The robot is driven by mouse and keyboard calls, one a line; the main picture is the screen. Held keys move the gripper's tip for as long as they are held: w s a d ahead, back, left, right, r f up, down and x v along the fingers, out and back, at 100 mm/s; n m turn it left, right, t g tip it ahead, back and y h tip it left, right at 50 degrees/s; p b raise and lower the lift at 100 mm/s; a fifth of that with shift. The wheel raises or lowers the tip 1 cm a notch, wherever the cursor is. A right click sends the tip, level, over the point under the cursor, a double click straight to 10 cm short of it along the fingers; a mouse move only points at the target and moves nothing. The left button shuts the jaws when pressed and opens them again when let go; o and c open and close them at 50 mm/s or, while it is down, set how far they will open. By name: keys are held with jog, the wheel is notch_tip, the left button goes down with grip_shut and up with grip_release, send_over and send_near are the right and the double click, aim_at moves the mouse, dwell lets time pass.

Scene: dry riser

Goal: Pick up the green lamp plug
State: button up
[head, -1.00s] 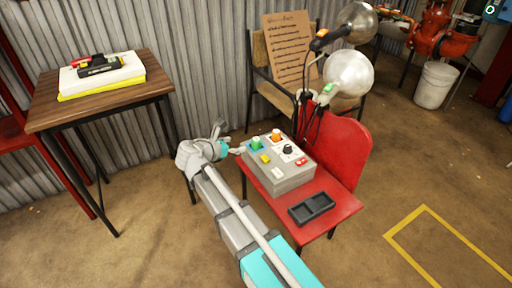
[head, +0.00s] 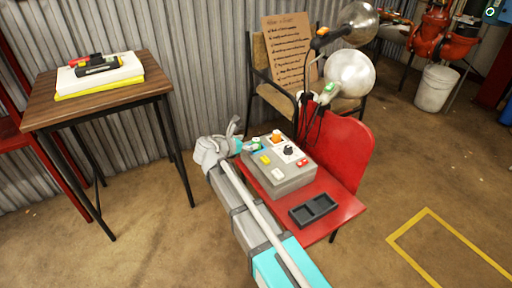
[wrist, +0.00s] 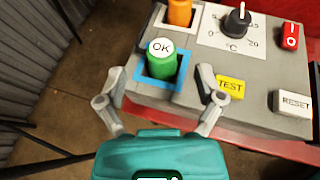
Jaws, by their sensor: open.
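The green lamp plug (wrist: 162,62), a green cylinder with a white "OK" top, stands upright in a blue-framed square on the grey control box (wrist: 262,103). In the head view the green plug (head: 257,142) shows only in part beside my gripper (head: 249,147). In the wrist view my gripper (wrist: 160,82) is open, with one finger on each side of the plug. Gaps show between the plug and both fingers, and nothing is held.
On the box are an orange plug (head: 276,138), a black knob (wrist: 237,20), a red switch (wrist: 290,37), a yellow TEST button (wrist: 230,87) and a RESET button (wrist: 294,103). A black tray (head: 313,209) lies on the red chair (head: 335,198). Two lamps stand behind.

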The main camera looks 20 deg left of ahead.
aim_at(253, 142)
jog(key=b+x, duration=0.1)
jog(key=x, duration=0.2)
jog(key=shift+w+d+f+b, duration=0.15)
jog(key=shift+f+b, duration=0.2)
jog(key=shift+f, duration=0.05)
jog(key=shift+w+d+f, duration=0.15)
jog(key=shift+w+d, duration=0.15)
jog(key=shift+w, duration=0.3)
grip_shut()
